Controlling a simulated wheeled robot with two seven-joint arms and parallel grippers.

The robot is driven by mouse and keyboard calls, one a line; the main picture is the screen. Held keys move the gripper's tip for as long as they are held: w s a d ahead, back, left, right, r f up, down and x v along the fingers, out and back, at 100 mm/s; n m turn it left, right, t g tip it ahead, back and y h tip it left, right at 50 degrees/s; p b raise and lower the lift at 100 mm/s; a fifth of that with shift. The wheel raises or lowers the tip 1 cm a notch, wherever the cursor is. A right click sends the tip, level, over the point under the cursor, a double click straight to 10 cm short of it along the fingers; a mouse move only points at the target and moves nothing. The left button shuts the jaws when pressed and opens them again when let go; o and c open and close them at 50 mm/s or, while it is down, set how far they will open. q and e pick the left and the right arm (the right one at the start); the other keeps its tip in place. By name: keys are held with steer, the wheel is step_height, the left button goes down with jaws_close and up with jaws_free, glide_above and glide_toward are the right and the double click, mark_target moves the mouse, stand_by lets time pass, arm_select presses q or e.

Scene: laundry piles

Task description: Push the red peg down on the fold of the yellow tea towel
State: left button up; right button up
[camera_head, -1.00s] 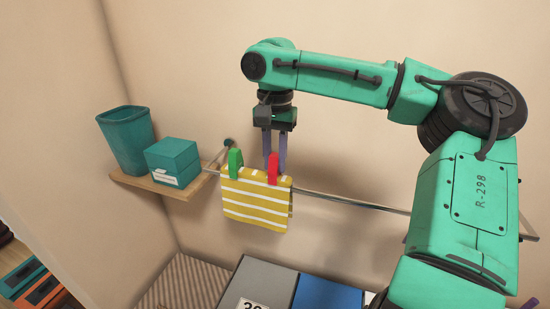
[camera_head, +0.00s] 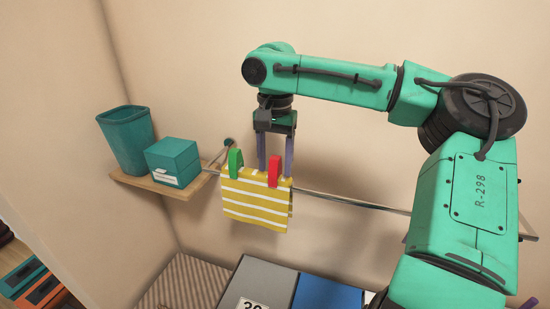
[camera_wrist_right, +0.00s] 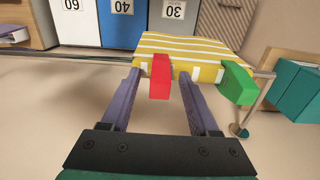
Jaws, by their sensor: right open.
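The yellow tea towel (camera_head: 256,201) with white stripes hangs folded over a thin metal rail. The red peg (camera_head: 274,172) sits upright on its fold, near the towel's right end. My right gripper (camera_head: 275,167) is above the rail with its two fingers apart, one on each side of the peg. In the right wrist view, the red peg (camera_wrist_right: 160,78) stands between the open fingers (camera_wrist_right: 158,74), with a gap on both sides, in front of the towel (camera_wrist_right: 190,47). How far the peg's jaws reach over the fold is hidden. My left gripper is out of view.
A green peg (camera_head: 236,163) clips the towel's left end. The rail (camera_head: 350,203) runs on to the right. A wooden shelf (camera_head: 148,187) at left holds a teal bin (camera_head: 126,140) and a teal box (camera_head: 172,162). Grey and blue bins (camera_head: 328,294) stand below.

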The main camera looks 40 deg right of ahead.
step_height(320, 180, up, 15)
steer(key=shift+f, duration=0.2)
steer(key=shift+f, duration=0.1)
